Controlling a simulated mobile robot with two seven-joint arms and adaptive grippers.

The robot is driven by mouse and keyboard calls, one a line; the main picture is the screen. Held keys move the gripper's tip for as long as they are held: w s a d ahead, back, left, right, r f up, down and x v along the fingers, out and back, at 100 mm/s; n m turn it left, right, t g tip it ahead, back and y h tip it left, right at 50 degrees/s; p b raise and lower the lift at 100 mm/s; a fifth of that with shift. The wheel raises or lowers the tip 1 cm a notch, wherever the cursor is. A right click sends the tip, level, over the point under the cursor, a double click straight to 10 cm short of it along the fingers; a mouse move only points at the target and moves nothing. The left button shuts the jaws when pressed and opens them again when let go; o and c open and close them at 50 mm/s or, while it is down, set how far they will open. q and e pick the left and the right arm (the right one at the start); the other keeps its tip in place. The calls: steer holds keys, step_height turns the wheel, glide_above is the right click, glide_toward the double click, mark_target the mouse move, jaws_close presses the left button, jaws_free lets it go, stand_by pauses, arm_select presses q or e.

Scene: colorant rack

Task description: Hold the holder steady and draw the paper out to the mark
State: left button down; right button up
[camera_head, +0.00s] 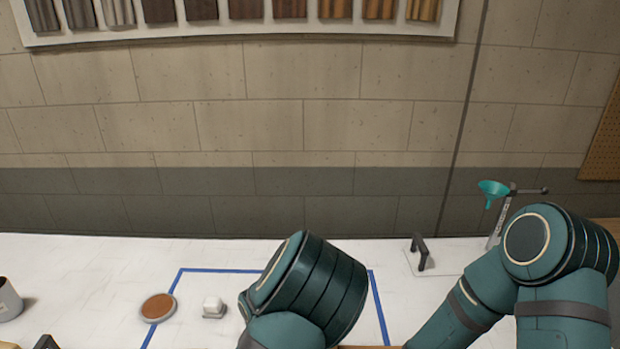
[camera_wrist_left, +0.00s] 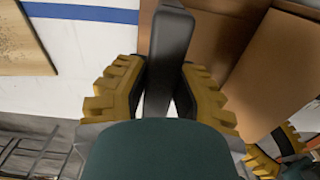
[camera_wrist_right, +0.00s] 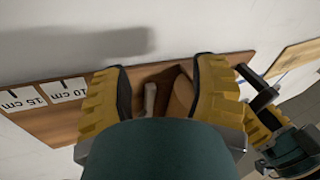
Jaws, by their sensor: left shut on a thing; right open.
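In the left wrist view my left gripper (camera_wrist_left: 160,85) is shut on a dark grey upright bar (camera_wrist_left: 172,35), which looks like the holder's handle. Brown panels (camera_wrist_left: 221,30) lie beside it. In the right wrist view my right gripper (camera_wrist_right: 163,88) is open above a brown board (camera_wrist_right: 45,122) with white labels reading 10 cm (camera_wrist_right: 68,89) and 15 cm (camera_wrist_right: 22,98). A brown curved piece and a pale strip (camera_wrist_right: 150,98) show between its fingers; I cannot tell which is the paper. The head view hides both grippers and the holder.
In the head view, blue tape (camera_head: 220,270) marks an area on the white counter. A round brown-topped dish (camera_head: 158,307), a small white object (camera_head: 213,307) and a grey cup (camera_head: 8,300) stand left. A black handle (camera_head: 420,250) and a teal funnel (camera_head: 492,190) stand right.

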steer(key=w+r+n, duration=0.1)
steer(key=w+n, duration=0.1)
steer(key=n, duration=0.1)
steer(key=w+r+n+g+h, duration=0.1)
steer(key=n, duration=0.1)
steer(key=w+r+n, duration=0.2)
steer(key=n, duration=0.1)
steer(key=shift+w+r+n, duration=0.1)
steer(key=shift+w+n, duration=0.2)
steer(key=w+d+r+n+h, duration=0.1)
steer(key=n, duration=0.1)
steer(key=w+d+r+n+h, duration=0.1)
steer(key=w+r+n, duration=0.1)
steer(key=w+d+r+n+h, duration=0.1)
steer(key=r+n, duration=0.1)
steer(key=shift+w+d, duration=0.15)
steer(key=shift+w, duration=0.25)
steer(key=shift+f, duration=5.05)
jaws_close()
steer(key=shift+d, duration=0.2)
